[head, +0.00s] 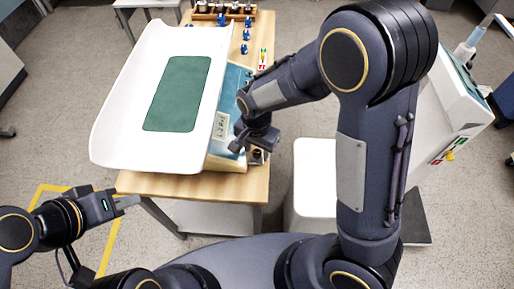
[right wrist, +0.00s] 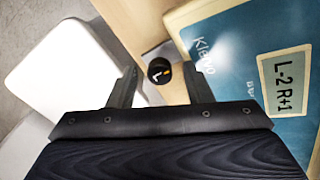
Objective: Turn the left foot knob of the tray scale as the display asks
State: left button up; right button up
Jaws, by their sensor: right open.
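The tray scale has a long white tray (head: 212,75) with a green mat (head: 180,93) over a blue-topped base on a wooden table (head: 235,190). Its display (right wrist: 285,82) reads "L-2 R+1" and also shows in the head view (head: 221,125). A black foot knob (right wrist: 159,71) marked "L" with a yellow mark sits beside the base. My right gripper (right wrist: 158,85) is open, with its fingers on either side of the knob and apart from it. My left gripper (head: 127,201) is off the table's front left corner, away from the scale; its finger gap is unclear.
A white stool-like block (head: 312,180) stands right of the table; its top shows in the wrist view (right wrist: 62,75). Several blue-based items and a rack (head: 222,12) are at the table's back. A white device (head: 465,100) stands far right.

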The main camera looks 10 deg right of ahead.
jog(key=c, duration=1)
jog(key=shift+n, duration=0.3)
jog(key=n, duration=0.4)
jog(key=shift+n, duration=0.3)
jog(key=n, duration=0.4)
jog(key=shift+b, duration=0.35)
jog(key=n, duration=0.4)
jog(key=shift+n, duration=2.3)
